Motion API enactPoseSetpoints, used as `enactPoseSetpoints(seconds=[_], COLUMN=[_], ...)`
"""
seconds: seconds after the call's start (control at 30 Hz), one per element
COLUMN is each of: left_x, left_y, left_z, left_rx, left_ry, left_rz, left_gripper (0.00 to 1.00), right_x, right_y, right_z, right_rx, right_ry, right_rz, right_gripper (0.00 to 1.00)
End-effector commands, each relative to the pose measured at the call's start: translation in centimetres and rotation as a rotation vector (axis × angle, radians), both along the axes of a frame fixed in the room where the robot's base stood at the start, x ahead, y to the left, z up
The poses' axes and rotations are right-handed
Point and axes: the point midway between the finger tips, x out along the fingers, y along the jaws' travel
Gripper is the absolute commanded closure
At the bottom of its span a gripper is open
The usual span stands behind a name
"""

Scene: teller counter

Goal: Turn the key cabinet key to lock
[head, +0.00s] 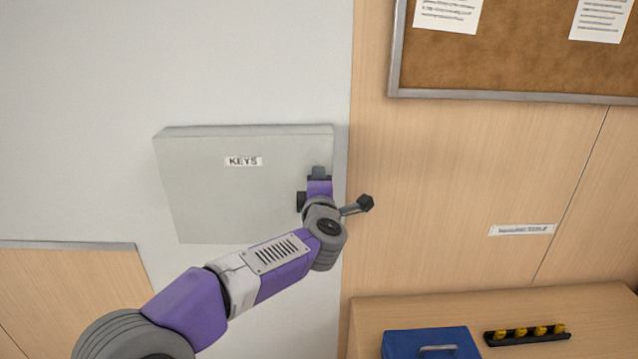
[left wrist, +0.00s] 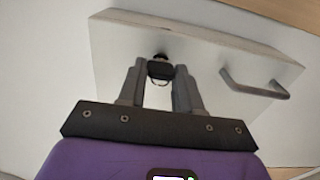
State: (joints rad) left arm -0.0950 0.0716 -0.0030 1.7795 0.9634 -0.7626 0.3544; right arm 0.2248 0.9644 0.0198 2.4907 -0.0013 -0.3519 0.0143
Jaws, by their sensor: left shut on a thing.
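The grey key cabinet (head: 230,195) hangs on the wall with a "KEYS" label (head: 244,161) on its door, and the door looks closed. My left gripper (head: 319,172) is at the right part of the door and hides the lock in the head view. In the left wrist view, my left gripper (left wrist: 160,72) has its fingers on either side of the dark key (left wrist: 159,69), shut on it. The key sits at the door face, with a thin ring hanging below it. A grey bar handle (left wrist: 255,90) is on the door to the right of the fingers. My right gripper is not in view.
A cork board (head: 520,50) hangs at the upper right. Below it, a wooden counter (head: 400,312) holds a blue box (head: 410,345) with a handle and a black strip (head: 488,338) with several yellow pieces.

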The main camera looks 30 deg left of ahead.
Motion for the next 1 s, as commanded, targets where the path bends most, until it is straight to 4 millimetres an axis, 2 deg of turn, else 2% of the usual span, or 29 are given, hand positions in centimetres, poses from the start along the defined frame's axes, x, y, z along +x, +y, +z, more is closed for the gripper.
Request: enactPoseSetpoints(seconds=[0.03, 0.2, 0.53, 0.83, 1.0], left_x=[0.0, 0.0, -0.4, -4.5, -6.1], left_y=[0.0, 0.0, -0.3, -2.8, -3.7], left_z=[0.0, 0.0, 0.0, 0.1, 0.1], left_rx=[-0.002, -0.001, 0.001, 0.001, -0.001], left_ry=[-0.001, -0.001, -0.001, -0.002, -0.001], left_rz=[0.000, 0.000, -0.001, -0.002, -0.001], left_gripper=[0.63, 0.40, 0.40, 0.40, 0.40], right_x=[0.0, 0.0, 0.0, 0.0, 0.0], right_y=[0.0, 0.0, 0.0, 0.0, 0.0], right_z=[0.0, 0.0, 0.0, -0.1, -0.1], right_rx=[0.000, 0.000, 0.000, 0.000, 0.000], right_ry=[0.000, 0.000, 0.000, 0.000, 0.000], right_rz=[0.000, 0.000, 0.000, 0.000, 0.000], right_gripper=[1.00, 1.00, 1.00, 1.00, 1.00])
